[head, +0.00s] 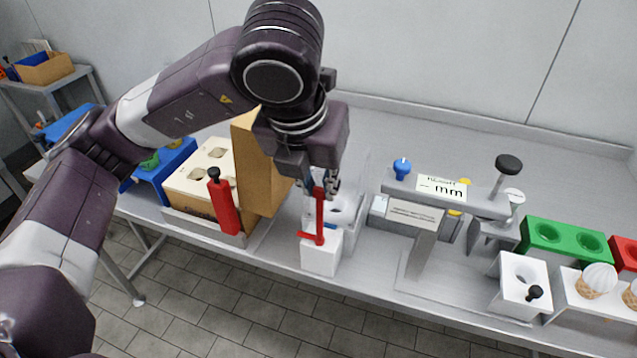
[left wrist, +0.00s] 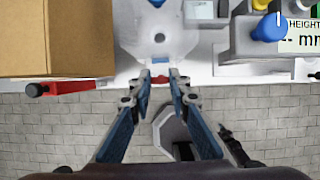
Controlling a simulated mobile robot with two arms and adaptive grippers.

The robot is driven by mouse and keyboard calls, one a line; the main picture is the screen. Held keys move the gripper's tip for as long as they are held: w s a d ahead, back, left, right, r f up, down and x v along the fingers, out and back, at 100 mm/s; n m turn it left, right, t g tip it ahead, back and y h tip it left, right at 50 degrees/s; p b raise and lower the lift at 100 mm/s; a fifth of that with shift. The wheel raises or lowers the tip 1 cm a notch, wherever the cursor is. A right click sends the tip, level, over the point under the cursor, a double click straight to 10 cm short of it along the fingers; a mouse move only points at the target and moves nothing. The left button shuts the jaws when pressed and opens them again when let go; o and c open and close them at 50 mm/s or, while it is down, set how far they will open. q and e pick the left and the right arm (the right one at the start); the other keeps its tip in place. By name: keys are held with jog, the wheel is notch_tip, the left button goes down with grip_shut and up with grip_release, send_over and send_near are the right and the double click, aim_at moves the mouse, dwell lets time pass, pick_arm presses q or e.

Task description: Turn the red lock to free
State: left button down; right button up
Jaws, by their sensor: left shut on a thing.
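The red lock (head: 319,228) is a thin upright red bar with a short red arm to its left, on a white block (head: 320,258) at the front edge of the bench. My left gripper (head: 325,190) points down from above, with its fingers shut on the upper end of the red lock. In the left wrist view the fingertips (left wrist: 161,76) meet at a small red patch of the lock (left wrist: 160,79). The fingers hide most of the lock there, and its exact turn angle is hard to tell. My right gripper is not in view.
A tall cardboard-brown box (head: 256,165) and a red handle with a black knob (head: 222,204) stand close on the left. A height gauge (head: 445,190) stands to the right. Further right are a green holder (head: 566,243) and a white cup block (head: 522,285).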

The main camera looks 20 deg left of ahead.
pick_arm(q)
jog(key=shift+w+r, duration=0.1)
jog(key=c, duration=1.8)
grip_release()
jog(key=v, duration=1.2)
jog(key=shift+s, duration=0.2)
